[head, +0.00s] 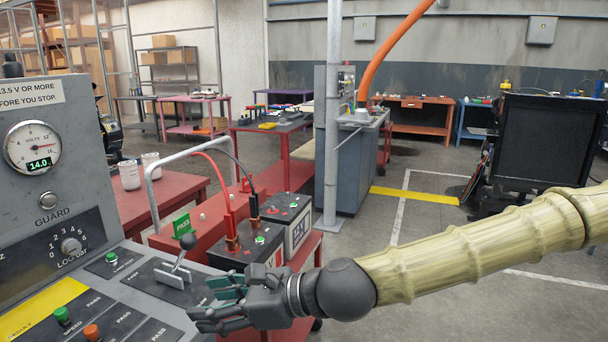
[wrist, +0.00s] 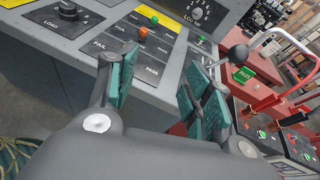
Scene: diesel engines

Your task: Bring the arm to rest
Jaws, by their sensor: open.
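My gripper (head: 222,301) is open and empty at the front edge of the grey control panel, at the lower middle of the head view. My arm reaches in from the right of that view. In the wrist view the two green-padded fingers of my gripper (wrist: 155,98) stand apart with the panel's edge behind them. A lever with a dark ball knob (head: 188,242) stands on the panel just behind the fingers. In the wrist view the knob (wrist: 238,54) shows to the right of the right finger. I cannot tell whether the fingers touch the panel.
Two batteries (head: 287,215) with red and black leads stand on a red cart behind my gripper.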

